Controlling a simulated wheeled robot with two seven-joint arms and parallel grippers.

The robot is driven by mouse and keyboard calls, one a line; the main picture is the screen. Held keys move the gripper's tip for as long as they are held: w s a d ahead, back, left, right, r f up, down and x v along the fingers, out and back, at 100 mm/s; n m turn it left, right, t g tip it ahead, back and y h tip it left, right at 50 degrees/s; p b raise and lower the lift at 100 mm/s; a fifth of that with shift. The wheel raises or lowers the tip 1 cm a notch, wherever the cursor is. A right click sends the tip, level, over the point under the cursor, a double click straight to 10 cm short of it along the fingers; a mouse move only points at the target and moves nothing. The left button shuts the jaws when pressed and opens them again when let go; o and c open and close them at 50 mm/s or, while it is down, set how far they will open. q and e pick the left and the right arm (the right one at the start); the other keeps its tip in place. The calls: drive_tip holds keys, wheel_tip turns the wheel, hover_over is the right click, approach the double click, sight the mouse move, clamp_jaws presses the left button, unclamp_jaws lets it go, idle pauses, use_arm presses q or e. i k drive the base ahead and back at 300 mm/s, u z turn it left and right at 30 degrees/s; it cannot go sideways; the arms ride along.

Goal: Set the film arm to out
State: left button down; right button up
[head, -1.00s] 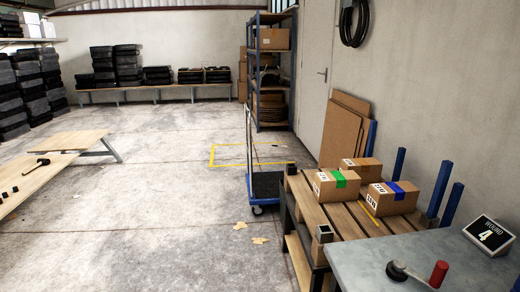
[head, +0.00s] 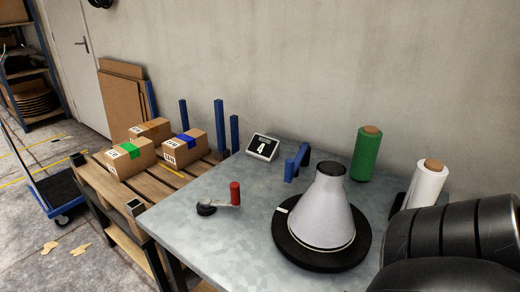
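A metal workbench (head: 235,245) fills the middle of the head view. On it a grey cone (head: 321,215) with a dark cap stands on a round black base (head: 290,251) with a small white mark at its left edge. A short blue arm (head: 297,162) stands just behind the cone, its lower part partly hidden. A crank-like lever (head: 220,203) with a black hub and an upright red handle (head: 235,193) lies to the left, its handle pointing right of the hub. No label names the film arm, so I cannot tell which is it. Neither gripper is in view.
A green roll (head: 367,153) and a white roll (head: 427,185) stand at the back right. A sign reading 4 (head: 263,147) is at the back. Several taped boxes (head: 184,148) sit on a wooden pallet table (head: 120,194) at left. Black ribbed shapes block the lower right corner.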

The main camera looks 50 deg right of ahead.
sight(291, 167)
drive_tip(key=k, duration=1.65)
drive_tip(key=u, duration=0.95)
drive_tip(key=i, duration=1.1)
drive_tip(key=z, duration=2.35)
drive_tip(key=i, duration=0.5)
